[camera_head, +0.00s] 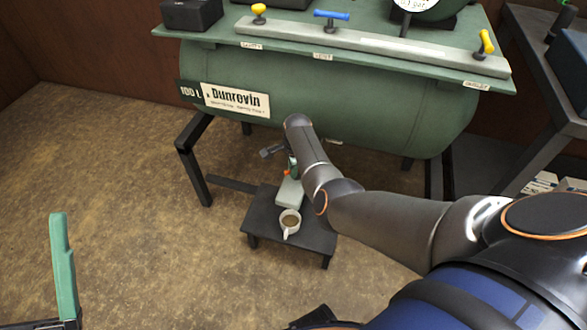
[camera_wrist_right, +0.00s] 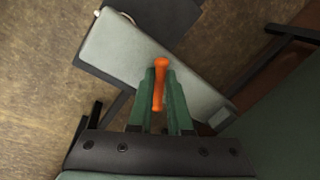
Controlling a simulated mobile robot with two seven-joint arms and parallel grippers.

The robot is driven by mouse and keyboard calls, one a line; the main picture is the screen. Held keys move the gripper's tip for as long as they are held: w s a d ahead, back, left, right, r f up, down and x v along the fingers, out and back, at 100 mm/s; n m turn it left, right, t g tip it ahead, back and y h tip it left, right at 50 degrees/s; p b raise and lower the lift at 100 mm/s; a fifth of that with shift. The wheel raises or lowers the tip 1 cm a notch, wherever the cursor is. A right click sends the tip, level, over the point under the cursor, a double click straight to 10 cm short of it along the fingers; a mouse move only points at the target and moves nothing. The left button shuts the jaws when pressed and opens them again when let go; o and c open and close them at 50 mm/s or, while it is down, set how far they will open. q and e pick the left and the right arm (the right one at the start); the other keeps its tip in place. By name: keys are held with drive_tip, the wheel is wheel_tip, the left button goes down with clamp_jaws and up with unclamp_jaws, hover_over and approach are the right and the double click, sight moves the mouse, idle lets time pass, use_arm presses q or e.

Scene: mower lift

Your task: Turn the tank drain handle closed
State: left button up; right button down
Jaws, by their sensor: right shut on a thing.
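The orange drain handle (camera_wrist_right: 160,72) is a short rounded lever. It sits between the green fingers of my right gripper (camera_wrist_right: 161,88) in the wrist view, its tip sticking out past them. In the head view my right gripper (camera_head: 292,165) is under the green tank (camera_head: 330,105), shut on the handle, and only a bit of orange (camera_head: 287,173) shows. The valve body and the handle's root are hidden by my gripper and arm. My left gripper (camera_head: 62,265) is at the lower left, away from the tank. One green finger stands alone at its bar's end.
Below the handle a dark low stool (camera_head: 262,222) carries a pale grey-green block (camera_head: 289,193) and a white cup (camera_head: 290,222) of brown liquid. The tank's dark leg (camera_head: 193,165) stands left. A dark bench (camera_head: 535,150) stands right. Floor at left is clear.

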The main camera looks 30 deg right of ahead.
drive_tip(key=m, duration=0.1)
drive_tip(key=m+b, duration=0.1)
drive_tip(key=m, duration=0.1)
drive_tip(key=shift+w+f+m+h, duration=0.1)
drive_tip(key=shift+w+m+h, duration=0.15)
drive_tip(key=shift+m+h, duration=0.05)
use_arm(q)
drive_tip(key=shift+d+f+n+b, duration=0.15)
drive_tip(key=shift+f+n+b, duration=0.15)
drive_tip(key=shift+f+b, duration=0.9)
use_arm(e)
drive_tip(key=shift+w+d+m+g+p, duration=0.15)
drive_tip(key=shift+m+g+p, duration=0.2)
drive_tip(key=shift+m, duration=1.25)
use_arm(q)
drive_tip(key=shift+f, duration=0.3)
use_arm(e)
drive_tip(key=shift+h, duration=0.3)
drive_tip(key=c, duration=0.9)
unclamp_jaws()
drive_tip(key=shift+o, duration=0.2)
